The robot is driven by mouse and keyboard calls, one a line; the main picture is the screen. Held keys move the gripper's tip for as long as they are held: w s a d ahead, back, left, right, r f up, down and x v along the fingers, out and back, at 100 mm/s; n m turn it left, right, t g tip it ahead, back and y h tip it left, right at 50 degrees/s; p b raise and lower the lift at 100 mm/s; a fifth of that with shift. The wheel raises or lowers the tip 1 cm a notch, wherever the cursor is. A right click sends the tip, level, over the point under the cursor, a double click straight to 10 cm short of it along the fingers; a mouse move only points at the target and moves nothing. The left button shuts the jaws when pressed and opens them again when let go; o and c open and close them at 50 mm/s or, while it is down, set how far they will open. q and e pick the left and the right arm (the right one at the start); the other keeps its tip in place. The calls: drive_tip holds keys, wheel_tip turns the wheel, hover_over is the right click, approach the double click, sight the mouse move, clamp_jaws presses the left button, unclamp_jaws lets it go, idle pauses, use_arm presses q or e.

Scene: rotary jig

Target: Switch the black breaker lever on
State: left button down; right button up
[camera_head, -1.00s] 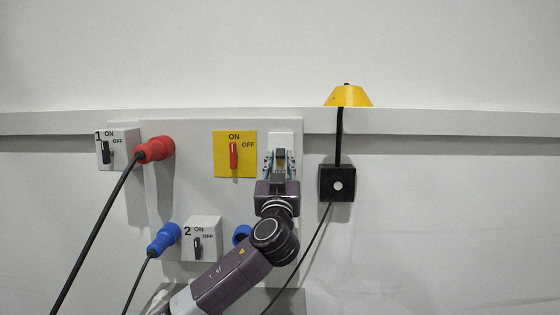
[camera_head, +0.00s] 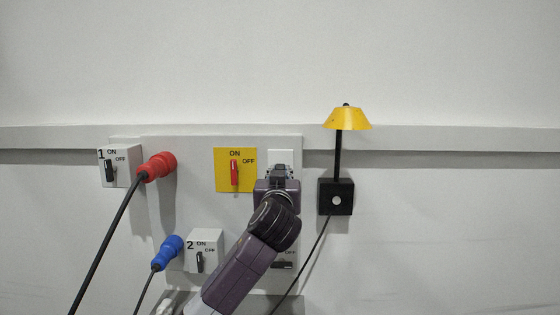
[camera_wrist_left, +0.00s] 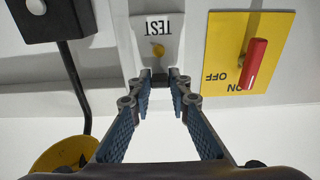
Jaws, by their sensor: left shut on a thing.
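The breaker is a white plate (camera_head: 281,157) at the right of the wall panel. In the left wrist view its face shows upside down, with a TEST label (camera_wrist_left: 165,27) and a yellow button (camera_wrist_left: 158,50). My left gripper (camera_head: 279,172) is right in front of the plate's lower part. In the wrist view its fingertips (camera_wrist_left: 160,82) are close together on the black breaker lever (camera_wrist_left: 158,75), which is mostly hidden between them. The lever's position cannot be read clearly. My right gripper is not in view.
Left of the breaker is a yellow ON/OFF plate with a red switch (camera_head: 235,172). A yellow lamp (camera_head: 347,119) on a black box (camera_head: 336,197) stands close at right. Red (camera_head: 157,167) and blue (camera_head: 167,252) plugs and switch boxes 1 (camera_head: 121,165) and 2 (camera_head: 206,251) are further left.

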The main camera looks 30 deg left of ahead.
sight(281, 164)
use_arm(q)
wheel_tip(281, 164, up, 3)
drive_tip(key=g+h+p, duration=0.2)
drive_tip(key=g+p, duration=0.1)
drive_tip(key=p, duration=0.4)
drive_tip(key=shift+f+g+p, duration=0.15)
drive_tip(key=shift+g+p, duration=0.45)
drive_tip(key=shift+p, duration=0.05)
drive_tip(key=shift+w+g+h, duration=0.1)
drive_tip(key=shift+g+h, duration=0.4)
drive_tip(key=shift+w+a+r+g+h+p, duration=0.1)
drive_tip(key=shift+r+g+h+p, duration=0.25)
drive_tip(key=shift+g, duration=0.25)
drive_tip(key=c, duration=1.8)
unclamp_jaws()
